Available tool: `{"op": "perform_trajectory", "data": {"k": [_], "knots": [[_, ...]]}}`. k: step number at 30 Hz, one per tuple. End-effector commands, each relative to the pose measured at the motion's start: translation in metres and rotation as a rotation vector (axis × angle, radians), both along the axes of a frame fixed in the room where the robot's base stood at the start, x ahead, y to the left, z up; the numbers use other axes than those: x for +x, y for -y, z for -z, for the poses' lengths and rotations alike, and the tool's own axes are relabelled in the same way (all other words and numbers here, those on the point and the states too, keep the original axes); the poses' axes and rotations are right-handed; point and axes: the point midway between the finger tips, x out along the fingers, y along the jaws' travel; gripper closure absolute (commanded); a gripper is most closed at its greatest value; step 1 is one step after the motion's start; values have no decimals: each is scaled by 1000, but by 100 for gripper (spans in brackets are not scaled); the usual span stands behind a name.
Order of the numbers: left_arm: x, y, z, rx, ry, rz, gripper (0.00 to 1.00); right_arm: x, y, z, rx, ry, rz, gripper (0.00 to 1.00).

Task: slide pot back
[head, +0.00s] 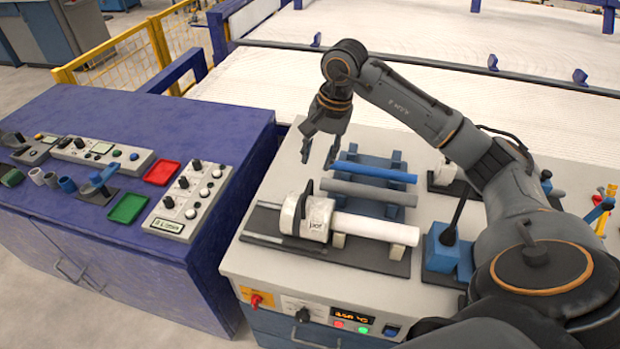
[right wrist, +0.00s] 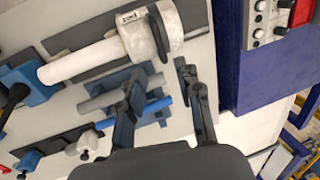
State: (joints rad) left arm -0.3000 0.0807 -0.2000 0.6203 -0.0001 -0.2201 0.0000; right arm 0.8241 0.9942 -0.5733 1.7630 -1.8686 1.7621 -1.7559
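The pot (head: 308,218) is a white, rounded heater body with a dark handle, on a dark rail plate (head: 268,222) at the front of the white bench. A white pipe (head: 375,228) runs from the pot's right side. In the right wrist view the pot (right wrist: 150,30) is at the top, with the white pipe (right wrist: 75,62) to its left. My right gripper (head: 318,160) points down, open and empty, behind the pot and left of the blue pipe's end. It also shows open in the right wrist view (right wrist: 160,74), apart from the pot. My left gripper is not in view.
A blue pipe (head: 375,172) and a grey pipe (head: 368,190) lie on a blue rack behind the pot. A blue clamp (head: 447,250) stands to the right. A purple cabinet (head: 90,220) with control boxes and red and green trays is at the left.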

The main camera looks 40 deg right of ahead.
Motion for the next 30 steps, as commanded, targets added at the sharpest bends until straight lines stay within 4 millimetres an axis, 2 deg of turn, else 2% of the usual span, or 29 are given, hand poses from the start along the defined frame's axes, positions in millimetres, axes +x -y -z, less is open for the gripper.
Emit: {"op": "perform_trajectory", "data": {"k": [6, 12, 18, 26, 30], "knots": [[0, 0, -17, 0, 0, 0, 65, 6, -8, 45, 5, -5, 0, 65], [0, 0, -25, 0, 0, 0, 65, 11, -11, 75, 4, -2, -1, 65], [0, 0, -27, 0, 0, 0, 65, 13, -12, 87, 3, 0, -1, 65], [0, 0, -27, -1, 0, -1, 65, 13, -12, 89, 2, 1, -1, 65], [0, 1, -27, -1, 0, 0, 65, 13, -12, 88, 2, 1, -1, 94]]}}
